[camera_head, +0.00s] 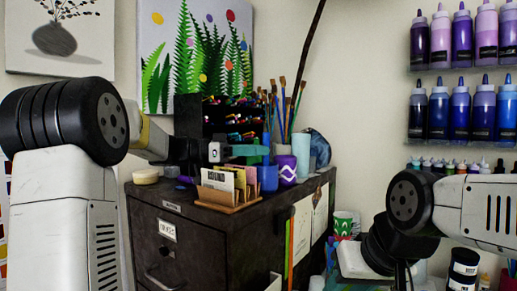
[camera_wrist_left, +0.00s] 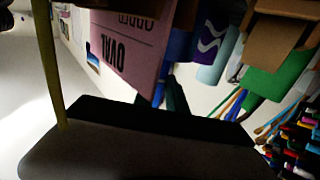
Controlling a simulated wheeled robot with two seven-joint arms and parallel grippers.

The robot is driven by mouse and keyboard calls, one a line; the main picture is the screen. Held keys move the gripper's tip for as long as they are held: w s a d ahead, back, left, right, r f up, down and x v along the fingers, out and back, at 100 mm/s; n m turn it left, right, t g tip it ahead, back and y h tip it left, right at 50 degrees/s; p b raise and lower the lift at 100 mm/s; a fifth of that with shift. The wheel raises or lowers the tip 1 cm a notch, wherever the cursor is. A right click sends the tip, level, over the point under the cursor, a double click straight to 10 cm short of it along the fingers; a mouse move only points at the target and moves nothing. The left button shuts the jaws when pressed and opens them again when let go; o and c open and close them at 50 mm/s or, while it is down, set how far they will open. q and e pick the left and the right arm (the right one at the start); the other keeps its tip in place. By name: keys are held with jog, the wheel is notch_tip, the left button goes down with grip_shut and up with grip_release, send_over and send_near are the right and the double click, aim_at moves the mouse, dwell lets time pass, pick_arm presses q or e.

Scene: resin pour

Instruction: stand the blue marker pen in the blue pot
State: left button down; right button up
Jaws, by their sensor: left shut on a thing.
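My left gripper (camera_head: 262,151) reaches in from the left above the front part of the cabinet top. It is shut, with its fingers level and their tips just above the blue pot (camera_head: 267,178). The blue marker pen it holds is hard to make out, and I cannot tell how far it is over or inside the pot. In the left wrist view the blue pot (camera_wrist_left: 178,45) is partly hidden behind a pink card. My right gripper is not clearly visible; only part of that arm shows at the lower right.
A card holder (camera_head: 228,205) stands left of the blue pot. A purple pot (camera_head: 287,170) with a white zigzag stands close on its right, by pale blue cylinders (camera_head: 301,152). Brushes and a dark pen rack (camera_head: 190,118) are behind. The pink card (camera_wrist_left: 125,45) is near my left gripper.

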pick_arm(q)
jog(key=c, duration=1.3)
grip_release()
jog(key=a, duration=0.2)
jog(key=s+a, duration=0.1)
jog(key=a, duration=0.4)
jog(key=shift+s+a, duration=0.2)
jog(key=shift+a, duration=0.15)
jog(key=shift+s, duration=0.1)
